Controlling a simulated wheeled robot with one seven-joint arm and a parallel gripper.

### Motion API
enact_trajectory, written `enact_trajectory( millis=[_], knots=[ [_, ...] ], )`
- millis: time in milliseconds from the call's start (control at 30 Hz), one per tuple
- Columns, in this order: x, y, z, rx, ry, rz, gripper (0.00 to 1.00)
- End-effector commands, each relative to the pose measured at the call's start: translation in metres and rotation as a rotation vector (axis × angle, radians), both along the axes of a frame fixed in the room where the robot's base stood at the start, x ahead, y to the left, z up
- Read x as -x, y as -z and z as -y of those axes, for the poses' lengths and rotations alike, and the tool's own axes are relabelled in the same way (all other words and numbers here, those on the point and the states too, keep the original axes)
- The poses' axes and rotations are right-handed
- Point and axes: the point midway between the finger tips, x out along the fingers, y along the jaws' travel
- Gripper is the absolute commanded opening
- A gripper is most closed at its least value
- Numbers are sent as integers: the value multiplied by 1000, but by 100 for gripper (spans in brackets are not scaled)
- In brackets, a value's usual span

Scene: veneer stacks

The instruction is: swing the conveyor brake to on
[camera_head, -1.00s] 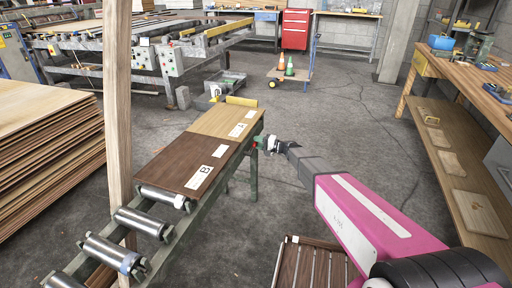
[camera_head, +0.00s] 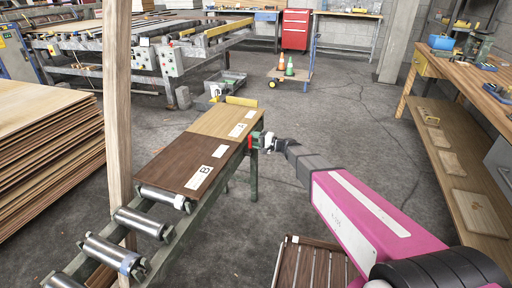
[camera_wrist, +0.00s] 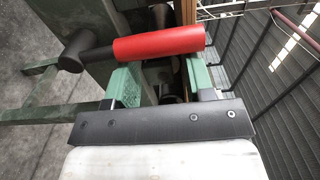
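The conveyor brake shows in the wrist view as a red cylindrical handle (camera_wrist: 158,42) on a dark rounded stem. It lies crosswise just past my fingertips. In the head view a small patch of red (camera_head: 268,140) shows at the conveyor's right edge, by my gripper (camera_head: 264,142). In the wrist view my gripper (camera_wrist: 163,82) has its two green-tipped fingers spread apart, with a gap between them. The handle spans that gap at the tips; I cannot tell whether they touch it. The brake's on and off marks are not visible.
The roller conveyor (camera_head: 205,222) carries a dark panel marked B (camera_head: 190,165) and a lighter panel (camera_head: 215,122). A wooden post (camera_head: 117,100) stands to the left. A slatted wooden piece (camera_head: 310,262) is low in front. Open floor lies right of the conveyor.

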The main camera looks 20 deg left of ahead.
Motion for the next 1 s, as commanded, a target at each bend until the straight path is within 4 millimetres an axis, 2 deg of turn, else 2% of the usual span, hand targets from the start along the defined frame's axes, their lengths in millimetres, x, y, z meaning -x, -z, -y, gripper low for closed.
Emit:
enact_trajectory(
  millis=[33,433,1000],
  knots=[
    [12,-2,-1,-3,-28,-4,47],
    [12,-4,3,-5,-27,-3,47],
    [10,-3,52,-6,-17,1,47]
  ],
)
